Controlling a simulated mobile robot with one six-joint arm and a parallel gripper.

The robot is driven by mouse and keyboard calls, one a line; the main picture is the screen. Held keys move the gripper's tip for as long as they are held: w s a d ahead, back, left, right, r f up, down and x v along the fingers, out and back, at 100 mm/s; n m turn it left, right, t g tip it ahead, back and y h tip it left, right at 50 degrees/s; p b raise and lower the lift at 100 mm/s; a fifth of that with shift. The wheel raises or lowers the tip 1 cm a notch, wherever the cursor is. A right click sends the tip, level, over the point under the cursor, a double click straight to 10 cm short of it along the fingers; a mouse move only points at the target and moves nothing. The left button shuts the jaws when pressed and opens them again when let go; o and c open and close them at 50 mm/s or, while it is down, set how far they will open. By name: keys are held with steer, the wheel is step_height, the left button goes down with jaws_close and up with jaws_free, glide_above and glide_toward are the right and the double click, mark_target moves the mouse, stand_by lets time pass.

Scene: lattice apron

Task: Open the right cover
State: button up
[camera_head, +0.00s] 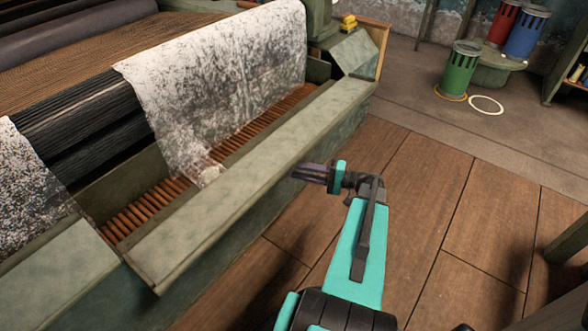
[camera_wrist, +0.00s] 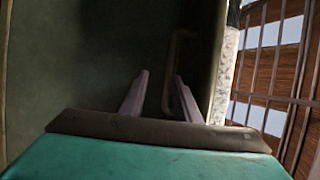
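The right cover (camera_head: 250,165) is a long grey-green panel along the front of the machine, with its top face in view and orange slats behind it. My gripper (camera_head: 300,172) is beside the front side of this cover, near its right half. In the wrist view my gripper (camera_wrist: 161,76) has its two purple fingers apart, pointing at a dark green surface. A thin brown bar handle (camera_wrist: 175,65) stands on that surface. Its lower end shows between the fingers, closer to the right one. I cannot tell whether the fingers touch it. The handle is hidden in the head view.
Another green panel (camera_head: 62,285) lies to the left. White speckled sheets (camera_head: 225,85) hang over the rollers behind. A green bin (camera_head: 460,70), red and blue bins and a white ring (camera_head: 486,105) are at the back right. The wooden floor (camera_head: 440,200) right of my arm is clear.

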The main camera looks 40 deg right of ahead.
steer(key=p+v, duration=0.1)
steer(key=v, duration=0.9)
steer(key=shift+s+r, duration=0.15)
steer(key=shift+s, duration=0.1)
steer(key=shift+s+d, duration=0.1)
